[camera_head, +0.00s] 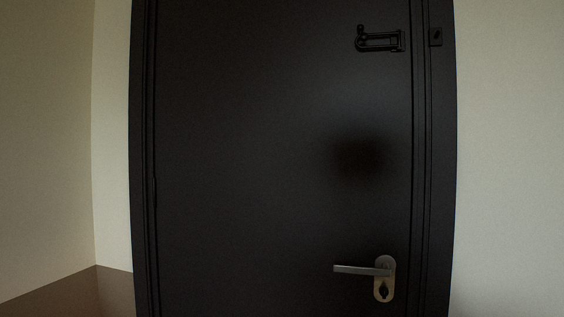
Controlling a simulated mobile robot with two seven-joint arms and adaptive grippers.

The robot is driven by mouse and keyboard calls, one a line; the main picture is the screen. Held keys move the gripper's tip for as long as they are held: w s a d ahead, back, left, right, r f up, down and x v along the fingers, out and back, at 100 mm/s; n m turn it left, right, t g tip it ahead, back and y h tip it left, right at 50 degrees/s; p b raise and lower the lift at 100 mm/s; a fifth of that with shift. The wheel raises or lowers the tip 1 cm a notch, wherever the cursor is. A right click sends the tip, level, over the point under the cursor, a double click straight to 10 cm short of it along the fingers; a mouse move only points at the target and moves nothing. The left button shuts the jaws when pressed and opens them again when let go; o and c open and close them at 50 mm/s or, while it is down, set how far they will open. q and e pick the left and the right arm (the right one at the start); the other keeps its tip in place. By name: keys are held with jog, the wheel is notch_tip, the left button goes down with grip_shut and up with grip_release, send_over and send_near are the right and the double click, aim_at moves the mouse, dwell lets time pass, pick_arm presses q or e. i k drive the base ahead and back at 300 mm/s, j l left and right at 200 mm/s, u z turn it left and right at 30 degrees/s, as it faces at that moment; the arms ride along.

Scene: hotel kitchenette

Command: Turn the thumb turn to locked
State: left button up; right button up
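A black door (250,160) fills the middle of the head view and looks closed. A silver lever handle (360,270) sits low on its right side and points left, about level. Its oval plate (384,278) carries a small dark thumb turn (383,291) below the lever. The thumb turn is too small and dark for me to tell its angle. Neither of my grippers is in view.
Pale walls (510,150) flank the dark frame (434,160). Nothing stands before the visible door.

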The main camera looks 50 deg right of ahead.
aim_at(383, 291)
jog(key=z, duration=1.5)
